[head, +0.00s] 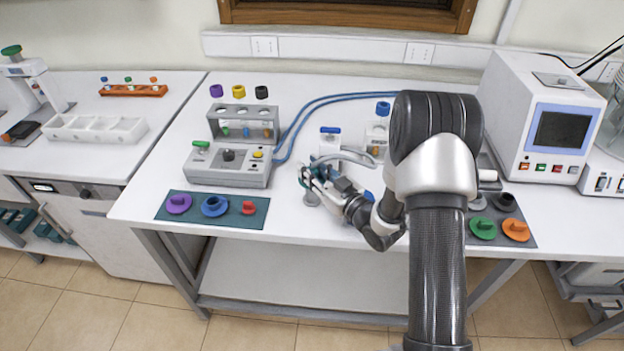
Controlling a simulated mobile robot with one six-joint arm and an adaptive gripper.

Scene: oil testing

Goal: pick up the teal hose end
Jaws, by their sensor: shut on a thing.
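My gripper (306,177) is over the front middle of the white table, its fingers pointing left. It is shut on the teal hose end (314,160), of which only a small teal patch shows between and above the fingers. A grey hose (350,156) arches from there to the right, towards the small bottles behind my wrist. A small grey round piece (311,198) is just below the fingertips; I cannot tell whether they touch it. My arm hides part of the table to the right.
A grey testing device (228,165) with a vial rack stands to the left, blue tubing behind it. A dark mat (172,212) with purple, blue and red pieces lies at front left. A white instrument (540,115) stands at right, near green and orange caps (515,230).

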